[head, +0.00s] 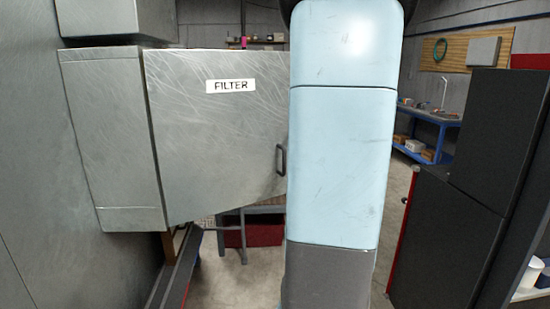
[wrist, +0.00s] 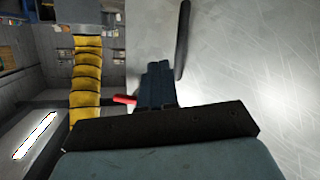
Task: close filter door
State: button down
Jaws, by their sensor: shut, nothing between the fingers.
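The grey metal filter door (head: 215,130) with its FILTER label (head: 231,86) fills the left middle of the head view. It meets the grey cabinet (head: 112,140) along a dark vertical line at its left edge. I cannot tell from here how far it stands open. Its dark bar handle (head: 280,160) is near the right edge, beside my arm. In the wrist view the door face (wrist: 250,70) fills the right, with the handle (wrist: 182,40) just beyond my fingers. My gripper (wrist: 157,72) is shut and empty, close beside the handle; contact is unclear. The head view hides it behind my arm.
A large grey metal wall (head: 30,180) runs along the left. Dark cabinets (head: 480,170) stand close on the right. A blue workbench (head: 430,117) is at the back right. In the wrist view a yellow ribbed column (wrist: 86,80) shows past the door edge.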

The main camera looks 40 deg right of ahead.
jog(key=s+d+f+t+y, duration=0.3)
jog(key=s+d+t, duration=0.1)
jog(key=s+d, duration=0.25)
jog(key=w+d, duration=0.1)
jog(key=w, duration=1.2)
jog(key=shift+w+f+y, duration=0.2)
jog(key=shift+w+y, duration=0.05)
jog(key=shift+y, duration=0.05)
